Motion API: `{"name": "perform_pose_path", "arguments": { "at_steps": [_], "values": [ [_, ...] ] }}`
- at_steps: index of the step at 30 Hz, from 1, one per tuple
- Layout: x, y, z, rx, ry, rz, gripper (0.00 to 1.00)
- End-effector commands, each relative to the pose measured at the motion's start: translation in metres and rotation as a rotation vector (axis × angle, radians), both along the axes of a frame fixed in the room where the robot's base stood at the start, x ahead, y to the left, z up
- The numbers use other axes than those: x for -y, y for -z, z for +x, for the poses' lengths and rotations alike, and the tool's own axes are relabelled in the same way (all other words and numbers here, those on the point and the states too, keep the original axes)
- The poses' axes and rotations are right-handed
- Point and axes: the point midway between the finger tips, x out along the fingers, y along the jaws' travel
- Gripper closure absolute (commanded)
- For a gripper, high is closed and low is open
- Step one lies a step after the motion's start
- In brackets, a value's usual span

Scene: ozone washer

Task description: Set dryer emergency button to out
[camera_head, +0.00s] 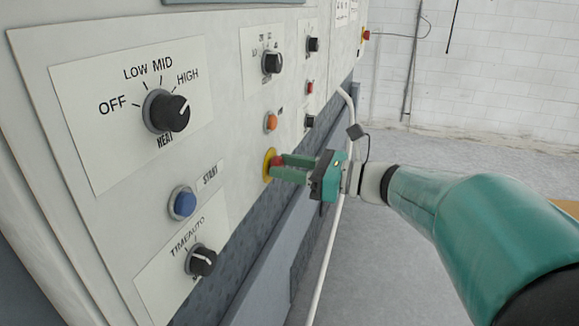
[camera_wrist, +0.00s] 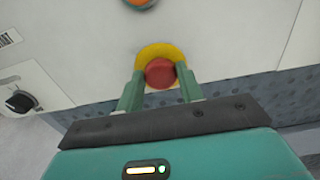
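The dryer emergency button is a red mushroom button (camera_head: 277,160) on a round yellow plate (camera_head: 267,167), low on the light grey control panel. In the wrist view the red button (camera_wrist: 160,73) shows at the centre, with the yellow plate (camera_wrist: 158,49) around its upper side. My gripper (camera_head: 281,168) reaches the button from the right. Its two green fingers (camera_wrist: 161,78) stand on either side of the button's head and appear to touch it, with no clear gap. Whether the button is in or out cannot be told.
An orange button (camera_head: 271,122) sits just above. A blue START button (camera_head: 184,203), the HEAT knob (camera_head: 168,112) and a TIME/AUTO knob (camera_head: 202,261) are nearer on the panel. A pale pipe (camera_head: 322,275) runs below. Open floor (camera_head: 390,270) lies to the right.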

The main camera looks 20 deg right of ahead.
Motion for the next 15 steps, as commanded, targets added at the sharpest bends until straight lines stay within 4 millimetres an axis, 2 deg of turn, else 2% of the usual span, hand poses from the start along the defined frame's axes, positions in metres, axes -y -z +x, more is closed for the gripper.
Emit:
{"name": "perform_pose_path", "arguments": {
  "at_steps": [1,2,3,9,15],
  "values": [
    [0.0,0.0,0.0,0.0,0.0,0.0,0.93],
    [0.0,0.0,0.0,0.0,0.0,0.0,0.99],
    [0.0,0.0,0.0,0.0,0.0,0.0,1.0],
    [0.01,0.0,-0.008,0.001,0.001,0.001,1.0],
    [0.011,0.0,-0.008,0.0,0.001,0.0,1.0]
  ]
}}
